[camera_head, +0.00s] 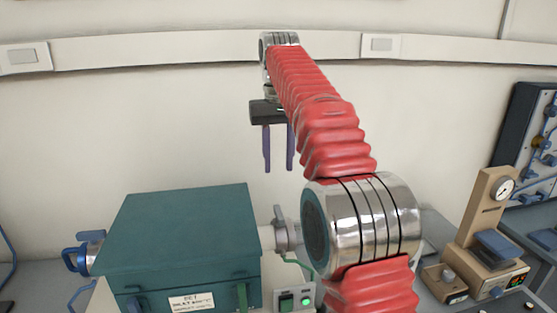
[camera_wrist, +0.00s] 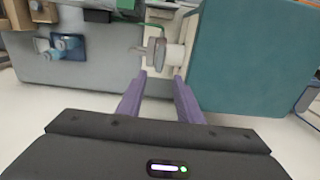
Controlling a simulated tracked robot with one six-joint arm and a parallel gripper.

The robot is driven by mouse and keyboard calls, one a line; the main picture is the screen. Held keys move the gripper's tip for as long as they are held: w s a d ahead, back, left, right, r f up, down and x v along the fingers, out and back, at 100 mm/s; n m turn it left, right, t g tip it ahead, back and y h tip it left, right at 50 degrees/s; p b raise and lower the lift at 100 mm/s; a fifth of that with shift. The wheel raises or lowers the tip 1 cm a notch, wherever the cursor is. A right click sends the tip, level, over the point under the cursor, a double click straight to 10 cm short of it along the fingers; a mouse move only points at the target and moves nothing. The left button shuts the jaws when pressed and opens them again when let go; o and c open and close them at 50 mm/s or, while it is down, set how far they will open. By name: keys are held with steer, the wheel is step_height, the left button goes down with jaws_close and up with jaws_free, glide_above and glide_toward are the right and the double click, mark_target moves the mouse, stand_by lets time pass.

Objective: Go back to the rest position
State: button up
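My gripper (camera_head: 278,150) hangs with its fingers pointing down, high above the bench and behind the teal furnace box in the head view. In the wrist view my gripper (camera_wrist: 158,88) shows two purple fingers apart with nothing between them. My red-sleeved arm reaches up and away from the lower right of the head view. The teal furnace (camera_head: 187,235) stands on the bench at lower left, and its side (camera_wrist: 250,55) fills the right of the wrist view. A metal fitting (camera_head: 281,232) sticks out of its right side; it also shows in the wrist view (camera_wrist: 157,50), beyond the fingertips.
A beige instrument with a dial (camera_head: 487,225) stands at the right. A dark panel (camera_head: 530,130) is behind it. A small switch box with a green light (camera_head: 295,300) sits beside the furnace. The wall (camera_head: 150,120) has a rail with sockets. The air around my gripper looks clear.

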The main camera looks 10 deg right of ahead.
steer(key=shift+t, duration=0.7)
step_height(320, 180, down, 9)
steer(key=shift+r, duration=0.2)
steer(key=s+f+t, duration=0.2)
steer(key=s+f, duration=0.2)
steer(key=s, duration=1.2)
steer(key=s+d+f+t, duration=0.1)
steer(key=s+f, duration=0.3)
steer(key=s, duration=1.2)
steer(key=shift+s+f+t, duration=0.15)
steer(key=shift+f+t, duration=0.1)
steer(key=shift+t, duration=0.35)
steer(key=shift+s+d, duration=0.1)
steer(key=shift+c, duration=0.2)
